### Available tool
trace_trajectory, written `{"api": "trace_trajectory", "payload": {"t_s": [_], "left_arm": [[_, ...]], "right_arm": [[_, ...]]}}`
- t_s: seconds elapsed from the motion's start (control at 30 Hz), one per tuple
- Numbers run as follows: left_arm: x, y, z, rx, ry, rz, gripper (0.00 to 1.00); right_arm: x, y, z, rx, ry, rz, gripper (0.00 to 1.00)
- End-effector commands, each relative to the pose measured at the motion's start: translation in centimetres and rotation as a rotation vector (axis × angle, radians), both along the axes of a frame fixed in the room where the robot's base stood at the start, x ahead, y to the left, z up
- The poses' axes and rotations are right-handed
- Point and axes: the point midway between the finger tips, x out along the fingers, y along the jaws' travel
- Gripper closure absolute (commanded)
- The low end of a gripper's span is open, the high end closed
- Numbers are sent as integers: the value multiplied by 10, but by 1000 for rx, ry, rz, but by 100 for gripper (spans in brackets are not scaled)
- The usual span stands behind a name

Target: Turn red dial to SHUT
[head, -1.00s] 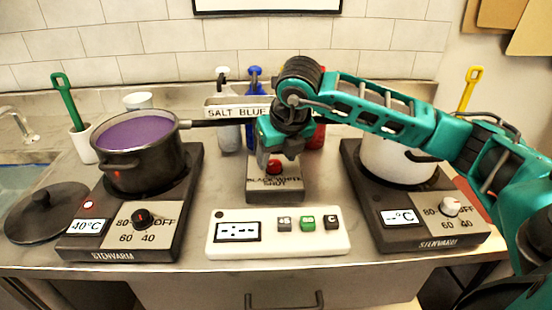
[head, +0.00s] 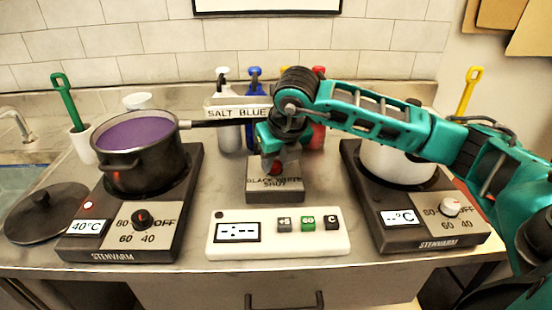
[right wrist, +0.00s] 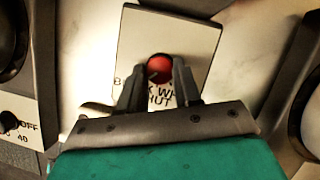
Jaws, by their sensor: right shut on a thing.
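The red dial (right wrist: 159,67) sits on the face of a small dark box (head: 275,194) at the middle of the counter. The box's front reads BLACK, WHITE and SHUT. A sign above it reads SALT and BLUE (head: 238,112). My right gripper (right wrist: 158,75) is shut on the red dial, one finger on either side of it. In the head view my right gripper (head: 280,158) largely covers the dial. Which word the dial points at cannot be told. My left gripper is not in view.
A dark pot with purple liquid (head: 138,134) stands on the left hotplate, its handle reaching towards the sign. A white pot (head: 390,165) stands on the right hotplate. A white button panel (head: 270,243) lies in front of the box. Several bottles (head: 229,130) stand behind.

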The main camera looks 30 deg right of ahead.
Motion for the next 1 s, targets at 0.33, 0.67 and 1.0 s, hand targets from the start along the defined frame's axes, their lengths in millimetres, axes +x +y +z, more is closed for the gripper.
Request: {"api": "trace_trajectory", "payload": {"t_s": [0.33, 0.67, 1.0], "left_arm": [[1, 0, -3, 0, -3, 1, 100], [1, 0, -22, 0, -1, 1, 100], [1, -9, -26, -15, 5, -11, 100]], "right_arm": [[0, -1, -1, 1, 0, 31, 97], [0, -3, -2, 1, -2, 230, 97], [1, -6, -1, 2, -2, 516, 97]]}}
